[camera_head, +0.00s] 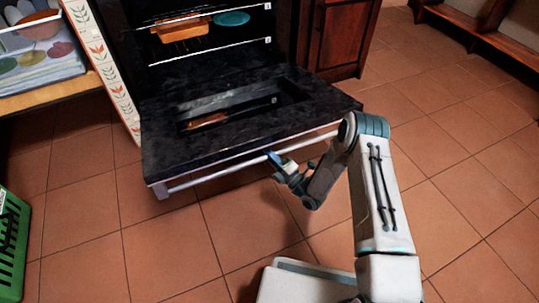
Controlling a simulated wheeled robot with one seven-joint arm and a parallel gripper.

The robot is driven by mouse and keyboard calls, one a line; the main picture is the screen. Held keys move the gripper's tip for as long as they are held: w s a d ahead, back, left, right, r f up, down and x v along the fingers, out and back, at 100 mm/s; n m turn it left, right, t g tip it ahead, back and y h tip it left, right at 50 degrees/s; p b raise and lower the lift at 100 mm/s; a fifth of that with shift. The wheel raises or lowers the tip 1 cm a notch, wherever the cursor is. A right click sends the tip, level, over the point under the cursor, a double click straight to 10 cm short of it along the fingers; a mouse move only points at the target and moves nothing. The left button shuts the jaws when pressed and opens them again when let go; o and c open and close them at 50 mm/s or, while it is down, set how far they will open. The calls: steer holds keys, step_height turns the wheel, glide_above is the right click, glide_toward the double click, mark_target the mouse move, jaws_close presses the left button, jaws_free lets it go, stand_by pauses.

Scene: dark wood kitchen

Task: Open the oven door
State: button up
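The oven door (165,117) is dark and marbled, with a window opening in it. It is swung down and lies out flat or nearly so in front of the oven. A pale bar handle (215,176) runs along its front edge. My gripper (276,160) is at the right half of this handle, with a blue fingertip against or very near the bar. I cannot tell whether the fingers are closed around it. The oven cavity (165,75) is open to view, with racks inside.
An orange-brown dish (180,30) and a teal plate (231,18) sit on the upper rack. A green crate (12,245) stands at the lower left. A wooden cabinet (340,35) is right of the oven. Tiled floor to the right is clear.

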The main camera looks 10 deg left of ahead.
steer(key=shift+o, duration=1.4)
steer(key=shift+s+a, duration=0.1)
steer(key=shift+a, duration=0.1)
steer(key=shift+d, duration=0.3)
